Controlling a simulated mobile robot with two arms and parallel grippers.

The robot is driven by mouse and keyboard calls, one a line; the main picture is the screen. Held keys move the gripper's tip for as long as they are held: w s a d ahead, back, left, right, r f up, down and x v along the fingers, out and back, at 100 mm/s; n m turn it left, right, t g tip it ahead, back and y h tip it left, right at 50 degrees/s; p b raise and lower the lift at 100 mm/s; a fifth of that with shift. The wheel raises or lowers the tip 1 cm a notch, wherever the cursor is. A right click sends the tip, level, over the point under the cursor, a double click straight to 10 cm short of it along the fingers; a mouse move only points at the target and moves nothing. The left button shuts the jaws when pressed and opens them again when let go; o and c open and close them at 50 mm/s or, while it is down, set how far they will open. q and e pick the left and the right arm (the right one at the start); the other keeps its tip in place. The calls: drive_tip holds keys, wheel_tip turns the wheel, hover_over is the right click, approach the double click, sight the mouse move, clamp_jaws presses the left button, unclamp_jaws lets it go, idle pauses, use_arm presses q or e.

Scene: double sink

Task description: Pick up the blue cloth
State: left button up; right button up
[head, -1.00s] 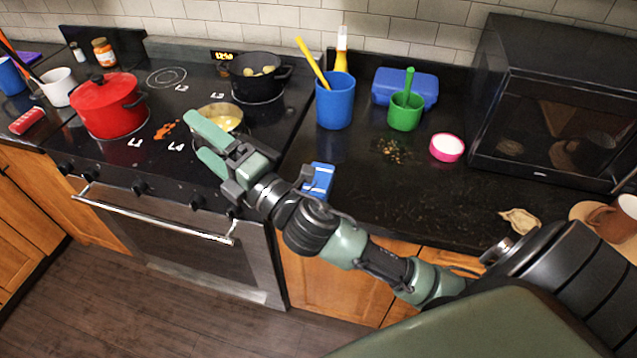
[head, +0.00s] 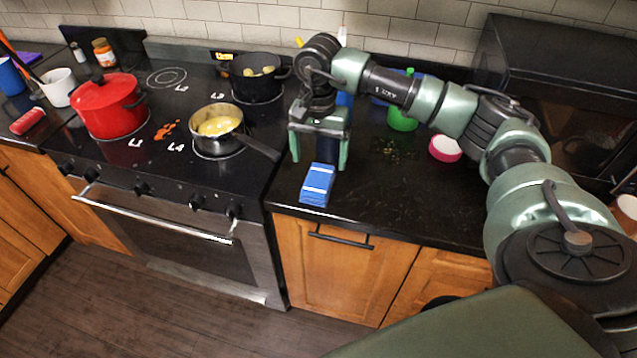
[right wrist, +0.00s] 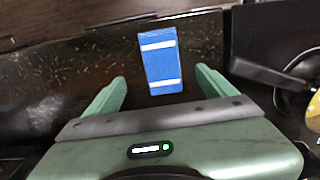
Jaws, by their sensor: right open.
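The blue cloth (head: 317,186) is a small folded rectangle with white stripes. It lies on the black counter near its front edge, just right of the stove. In the right wrist view the cloth (right wrist: 161,62) lies ahead of the fingers, centred on the gap between them. My right gripper (head: 319,164) is open and points down, just behind the cloth in the head view. In the right wrist view my right gripper (right wrist: 160,88) has nothing between its fingers. My left gripper is not in view.
A saucepan (head: 217,124) on the stove has its handle reaching toward my right gripper. A green cup (head: 403,118) and a pink-rimmed bowl (head: 445,148) stand behind on the counter. A microwave (head: 560,100) is at the right. The counter right of the cloth is clear.

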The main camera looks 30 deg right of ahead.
sight(318, 180)
wheel_tip(318, 180, down, 6)
drive_tip(key=p, duration=0.3)
drive_tip(key=shift+w+f, duration=0.1)
drive_tip(key=shift+f, duration=0.5)
drive_tip(key=c, duration=1.5)
drive_tip(key=shift+o, duration=0.2)
drive_tip(key=shift+r, duration=0.15)
